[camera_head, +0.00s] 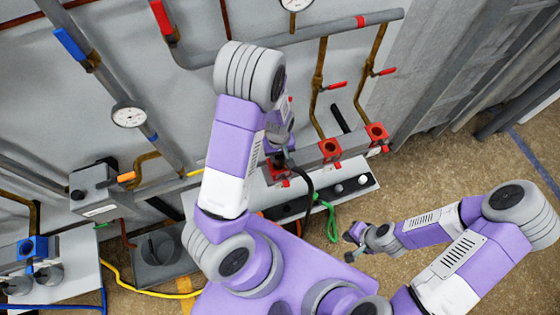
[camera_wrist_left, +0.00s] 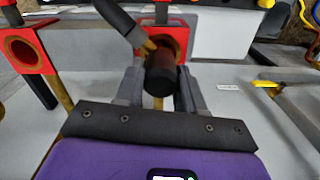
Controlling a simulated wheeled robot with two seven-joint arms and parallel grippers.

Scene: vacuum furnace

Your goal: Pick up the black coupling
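The black coupling (camera_wrist_left: 160,78) shows in the left wrist view as a short dark cylinder in front of a red square socket (camera_wrist_left: 174,38). A black hose (camera_wrist_left: 118,20) runs from the upper left towards it, with a brass-coloured part beside the join. My left gripper (camera_wrist_left: 162,82) has one finger on each side of the coupling. The fingers look very near its sides, but contact is not clear. In the head view my left arm largely hides the coupling and gripper. My right gripper (camera_head: 353,237) hangs over the floor, away from the sockets; its finger gap is too small to judge.
Other red sockets (camera_head: 330,148) (camera_head: 377,132) stand to the right along the pipes. A green hose (camera_head: 331,218) hangs below the grey ledge. A grey box (camera_head: 95,190) and a yellow hose (camera_head: 150,291) are at left. The floor (camera_head: 440,175) near my right arm is clear.

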